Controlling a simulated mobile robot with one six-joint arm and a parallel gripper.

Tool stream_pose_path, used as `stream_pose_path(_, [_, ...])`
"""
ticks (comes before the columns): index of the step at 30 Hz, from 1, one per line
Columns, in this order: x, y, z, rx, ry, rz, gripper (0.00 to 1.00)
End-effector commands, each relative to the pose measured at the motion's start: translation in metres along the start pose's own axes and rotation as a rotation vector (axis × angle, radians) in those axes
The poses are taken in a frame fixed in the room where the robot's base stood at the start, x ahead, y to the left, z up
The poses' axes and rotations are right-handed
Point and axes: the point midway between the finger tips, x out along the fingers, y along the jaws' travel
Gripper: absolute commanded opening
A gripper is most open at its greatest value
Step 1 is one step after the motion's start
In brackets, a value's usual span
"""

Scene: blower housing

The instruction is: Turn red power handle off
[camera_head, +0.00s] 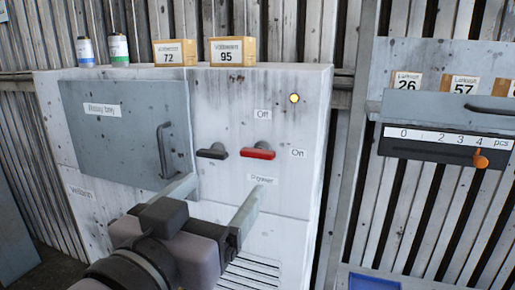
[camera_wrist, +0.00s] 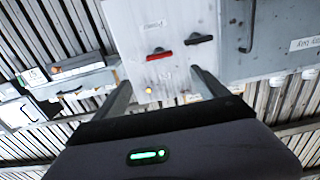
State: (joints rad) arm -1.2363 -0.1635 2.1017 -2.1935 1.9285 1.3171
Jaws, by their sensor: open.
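The red power handle (camera_head: 258,153) is a short bar on the white housing front. It lies roughly level, with the "On" label (camera_head: 298,153) to its right, the "Off" label (camera_head: 263,114) above and the "Power" label (camera_head: 263,180) below. It also shows in the wrist view (camera_wrist: 159,55), where the picture is upside down. My gripper (camera_head: 225,184) is open and empty, in front of the housing and below the handle in the head view. In the wrist view its fingers (camera_wrist: 161,76) are spread apart, with the handle beyond them. I see no contact.
A black handle (camera_head: 212,153) sits close left of the red one. A yellow lamp (camera_head: 294,98) glows at upper right. A grey door (camera_head: 120,130) is at left. Boxes (camera_head: 232,51) and cans (camera_head: 118,47) stand on top. A grey panel with an orange slider (camera_head: 481,159) is at right.

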Motion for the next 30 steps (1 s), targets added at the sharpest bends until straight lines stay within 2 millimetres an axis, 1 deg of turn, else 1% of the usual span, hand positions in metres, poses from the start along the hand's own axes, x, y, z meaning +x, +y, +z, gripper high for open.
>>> stream_pose_path(1, [0.015,0.002,0.001,-0.002,0.000,0.010,0.84])
stream_pose_path(6, [0.069,0.003,0.000,-0.003,-0.002,0.009,0.84])
stream_pose_path(9, [0.096,0.002,0.000,-0.004,-0.002,0.008,0.84])
stream_pose_path(13, [0.121,0.002,0.000,-0.004,-0.003,0.006,0.84])
stream_pose_path(15, [0.131,0.002,0.000,-0.004,-0.002,0.005,0.84])
stream_pose_path(19, [0.140,0.001,0.001,-0.003,-0.003,0.003,0.84])
stream_pose_path(27, [0.142,0.001,0.001,-0.004,-0.003,0.001,0.84])
stream_pose_path(28, [0.142,0.001,0.001,-0.004,-0.003,0.001,0.80])
stream_pose_path(30, [0.142,0.001,0.001,-0.004,-0.003,0.001,0.66])
